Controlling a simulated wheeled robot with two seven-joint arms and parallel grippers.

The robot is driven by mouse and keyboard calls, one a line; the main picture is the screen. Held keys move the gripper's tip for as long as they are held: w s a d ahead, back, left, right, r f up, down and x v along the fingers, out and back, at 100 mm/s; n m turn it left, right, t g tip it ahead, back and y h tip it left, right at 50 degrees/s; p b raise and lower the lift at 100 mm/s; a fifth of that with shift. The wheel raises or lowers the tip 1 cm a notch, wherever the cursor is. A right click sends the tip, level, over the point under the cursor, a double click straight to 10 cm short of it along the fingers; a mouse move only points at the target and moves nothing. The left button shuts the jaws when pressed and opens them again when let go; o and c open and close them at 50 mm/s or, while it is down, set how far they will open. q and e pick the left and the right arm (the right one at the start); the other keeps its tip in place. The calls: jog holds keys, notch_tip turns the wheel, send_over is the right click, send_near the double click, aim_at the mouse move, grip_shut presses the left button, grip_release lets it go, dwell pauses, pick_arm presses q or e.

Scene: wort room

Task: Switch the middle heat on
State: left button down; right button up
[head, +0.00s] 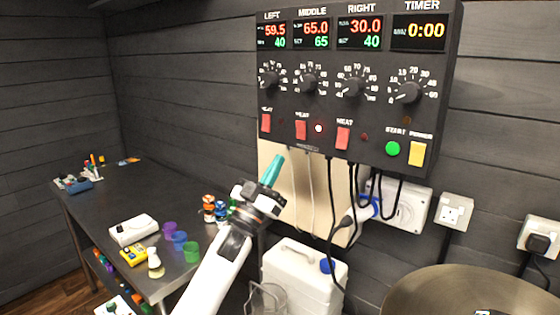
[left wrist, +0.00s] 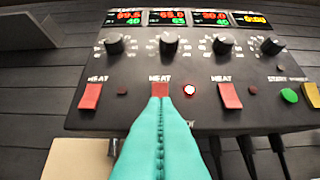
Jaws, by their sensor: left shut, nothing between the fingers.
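The black control panel (head: 330,110) hangs on the wall. The middle red HEAT switch (head: 301,129) sits under the middle knob (head: 310,84); it also shows in the left wrist view (left wrist: 160,103). The small lamp (head: 318,128) beside it glows white with a red rim, also in the left wrist view (left wrist: 189,90). The middle display (head: 315,34) reads 65.0 over 65. My left gripper (head: 277,160), with teal fingers, is shut and empty, pointing up at the panel. In the left wrist view its tips (left wrist: 160,100) overlap the lower part of the middle switch; I cannot tell whether they touch. My right gripper is not in view.
The left HEAT switch (head: 266,123) and right HEAT switch (head: 343,138) flank the middle one, their lamps dark. A green start button (head: 393,148) and yellow power switch (head: 417,153) are further right. Cables (head: 330,200) hang below. A metal table (head: 110,200) stands left.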

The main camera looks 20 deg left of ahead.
pick_arm(q)
jog(key=s+a+f+b, duration=0.1)
jog(key=s+f+b, duration=0.1)
jog(key=f, duration=0.3)
jog(key=shift+s+f, duration=0.2)
jog(key=shift+s, duration=0.3)
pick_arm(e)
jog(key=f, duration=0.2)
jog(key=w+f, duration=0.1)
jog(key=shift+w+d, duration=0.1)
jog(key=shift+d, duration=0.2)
pick_arm(q)
jog(key=shift+a, duration=0.1)
